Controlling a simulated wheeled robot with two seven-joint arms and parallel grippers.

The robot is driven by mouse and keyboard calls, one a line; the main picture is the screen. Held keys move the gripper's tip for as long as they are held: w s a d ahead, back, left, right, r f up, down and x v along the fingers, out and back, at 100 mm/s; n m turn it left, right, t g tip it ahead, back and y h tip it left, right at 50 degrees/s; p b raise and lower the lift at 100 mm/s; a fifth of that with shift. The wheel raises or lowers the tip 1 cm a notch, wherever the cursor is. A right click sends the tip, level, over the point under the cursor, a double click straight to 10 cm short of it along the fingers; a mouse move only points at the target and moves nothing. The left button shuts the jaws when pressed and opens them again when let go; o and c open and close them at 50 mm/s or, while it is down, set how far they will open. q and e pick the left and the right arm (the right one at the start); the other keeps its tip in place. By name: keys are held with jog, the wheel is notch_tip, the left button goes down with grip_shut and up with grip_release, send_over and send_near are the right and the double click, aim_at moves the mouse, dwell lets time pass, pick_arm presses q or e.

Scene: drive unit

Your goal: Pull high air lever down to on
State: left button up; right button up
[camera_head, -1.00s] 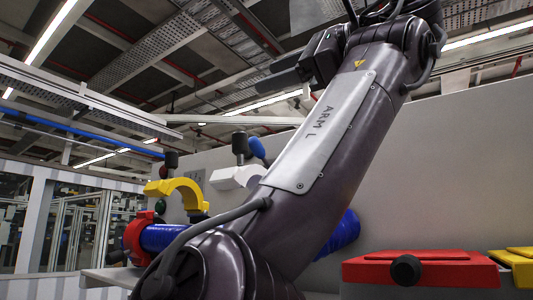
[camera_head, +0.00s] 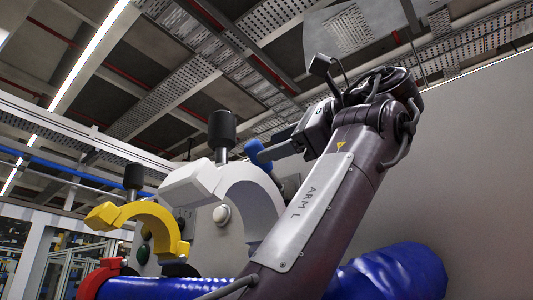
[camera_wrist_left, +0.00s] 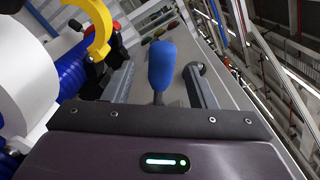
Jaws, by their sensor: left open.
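The lever with a blue grip (camera_head: 258,152) stands up behind the white clamp in the head view, near the grey panel. The blue grip is large and central in the left wrist view (camera_wrist_left: 161,65), with a thin dark stem below it. My left gripper (camera_head: 272,148) is open, with its fingers at the blue grip in the head view. In the left wrist view my left gripper (camera_wrist_left: 158,82) has one finger on each side of the blue grip, with gaps visible. Whether either finger touches it I cannot tell. My right gripper is not in view.
A white clamp (camera_head: 252,205) with a black knob (camera_head: 222,130) stands in front of the lever. A yellow clamp (camera_head: 145,215) is at the left, above a blue hose (camera_head: 395,270). A white round button (camera_head: 221,214) sits on the grey panel (camera_head: 470,200).

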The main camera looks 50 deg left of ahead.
pick_arm(q)
jog(key=a, duration=0.3)
jog(key=shift+w+a+f, duration=0.1)
jog(key=shift+w+a, duration=0.15)
jog(key=shift+a, duration=0.1)
jog(key=shift+s+d, duration=0.15)
jog(key=shift+d, duration=0.1)
jog(key=shift+c, duration=0.4)
jog(key=c, duration=0.5)
jog(key=shift+a, duration=0.1)
grip_shut()
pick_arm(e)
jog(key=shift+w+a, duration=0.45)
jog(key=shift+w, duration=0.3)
